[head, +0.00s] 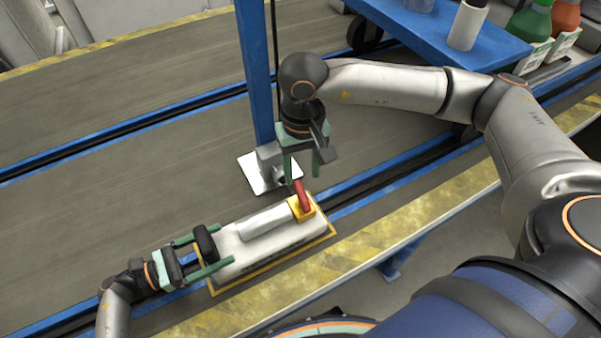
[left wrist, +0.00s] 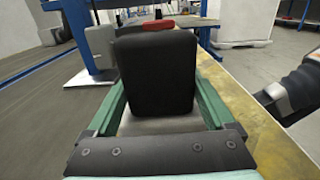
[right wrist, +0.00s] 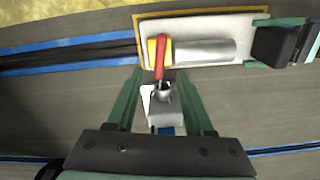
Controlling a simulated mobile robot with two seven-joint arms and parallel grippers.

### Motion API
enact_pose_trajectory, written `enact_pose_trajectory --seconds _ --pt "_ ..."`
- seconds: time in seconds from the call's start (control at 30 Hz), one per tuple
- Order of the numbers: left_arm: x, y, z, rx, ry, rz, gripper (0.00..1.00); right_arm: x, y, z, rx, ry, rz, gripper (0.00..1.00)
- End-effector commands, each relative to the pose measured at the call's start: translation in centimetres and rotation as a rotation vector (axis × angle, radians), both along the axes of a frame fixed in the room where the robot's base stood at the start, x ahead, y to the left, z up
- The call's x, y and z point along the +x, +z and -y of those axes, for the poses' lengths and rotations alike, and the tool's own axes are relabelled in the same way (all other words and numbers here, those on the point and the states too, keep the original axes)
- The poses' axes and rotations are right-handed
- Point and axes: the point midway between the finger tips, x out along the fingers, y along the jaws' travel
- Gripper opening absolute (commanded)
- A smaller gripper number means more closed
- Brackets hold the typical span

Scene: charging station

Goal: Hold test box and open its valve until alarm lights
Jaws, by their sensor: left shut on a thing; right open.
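The test box (head: 280,245) is a long white box with a silver cylinder on top, lying inside a yellow outline. A black block (head: 206,240) stands at its left end. Its valve has a yellow body (head: 305,212) and a red handle (head: 301,193), which also shows in the right wrist view (right wrist: 160,57). My left gripper (head: 223,247) is shut on the left end of the box, with its green fingers either side of the black block (left wrist: 155,75). My right gripper (head: 305,170) is open and empty, pointing down just above and behind the red handle. No alarm light is identifiable.
A blue post (head: 254,75) with a silver foot (head: 258,178) stands right behind the box and close to my right gripper. A blue shelf (head: 440,30) with a white cylinder is at the upper right. A yellow striped edge (head: 400,225) runs along the front.

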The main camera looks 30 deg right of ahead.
Motion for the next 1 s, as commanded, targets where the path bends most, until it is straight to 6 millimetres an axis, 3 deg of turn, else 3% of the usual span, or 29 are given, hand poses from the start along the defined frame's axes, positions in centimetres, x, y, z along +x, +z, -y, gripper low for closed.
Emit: enact_pose_trajectory --seconds 0.1,0.3,0.5,0.77,1.0 --pt "0.0 0.0 -0.1 0.001 0.001 0.0 0.1 -0.1 -2.6 0.0 -0.001 -0.001 -0.005 0.53" --pt "0.0 0.0 0.0 0.001 0.001 0.0 0.1 -0.1 -5.6 0.0 0.0 -0.001 -0.004 0.53" --pt "0.0 0.0 0.0 0.001 0.001 0.0 0.1 0.0 -6.9 0.0 0.0 0.0 0.0 0.53" --pt "0.0 0.0 0.0 0.001 0.001 0.0 0.1 0.0 -7.0 0.0 0.0 0.0 0.0 0.53" --pt "0.0 0.0 0.0 0.001 0.001 0.0 0.1 0.0 -6.9 0.0 0.0 0.0 0.0 0.27"
